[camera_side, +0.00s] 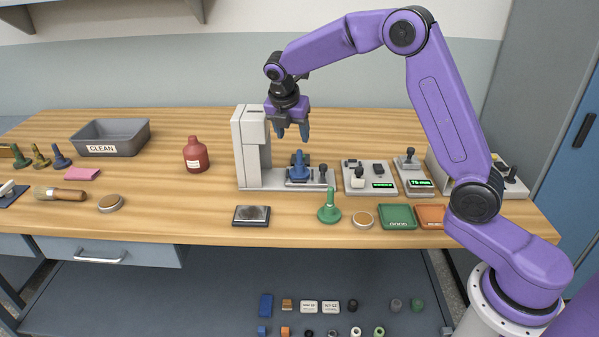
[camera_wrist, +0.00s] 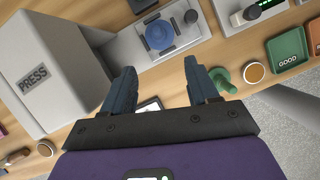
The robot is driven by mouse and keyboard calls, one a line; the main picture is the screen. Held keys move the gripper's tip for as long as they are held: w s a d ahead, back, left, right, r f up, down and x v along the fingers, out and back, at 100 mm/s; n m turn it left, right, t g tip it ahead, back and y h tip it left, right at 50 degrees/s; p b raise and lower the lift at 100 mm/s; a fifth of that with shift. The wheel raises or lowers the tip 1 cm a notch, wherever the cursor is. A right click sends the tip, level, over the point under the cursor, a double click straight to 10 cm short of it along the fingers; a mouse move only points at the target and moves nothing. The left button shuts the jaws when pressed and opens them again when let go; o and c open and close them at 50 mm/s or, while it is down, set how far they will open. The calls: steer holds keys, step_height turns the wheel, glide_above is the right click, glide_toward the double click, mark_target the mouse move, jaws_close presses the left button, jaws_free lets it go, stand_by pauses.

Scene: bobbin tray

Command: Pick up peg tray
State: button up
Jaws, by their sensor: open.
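My gripper (camera_side: 291,133) is open and empty, pointing down above the press base in the side view. In the wrist view its two fingers (camera_wrist: 161,72) are spread apart with nothing between them. No tray with pegs can be made out for certain. At the far left of the side view, green (camera_side: 21,156), olive (camera_side: 40,157) and blue (camera_side: 60,156) peg-like pieces stand near a brown edge cut off by the frame. A blue peg-like piece (camera_side: 299,166) stands on the press base below my gripper; it also shows in the wrist view (camera_wrist: 158,36).
The grey press (camera_side: 251,150) stands beside my gripper. A grey CLEAN bin (camera_side: 111,137), red bottle (camera_side: 195,155), brush (camera_side: 60,194) and dark pad (camera_side: 251,215) lie leftward or in front. A green piece (camera_side: 329,208) and green GOOD tray (camera_side: 398,217) are front right.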

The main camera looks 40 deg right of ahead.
glide_above(298, 161)
steer(key=s+a, duration=0.2)
steer(key=f, duration=0.7)
steer(key=shift+w, duration=0.25)
steer(key=shift+x, duration=3.15)
steer(key=shift+w+r, duration=0.1)
steer(key=shift+w, duration=0.05)
steer(key=shift+c, duration=0.2)
jaws_close()
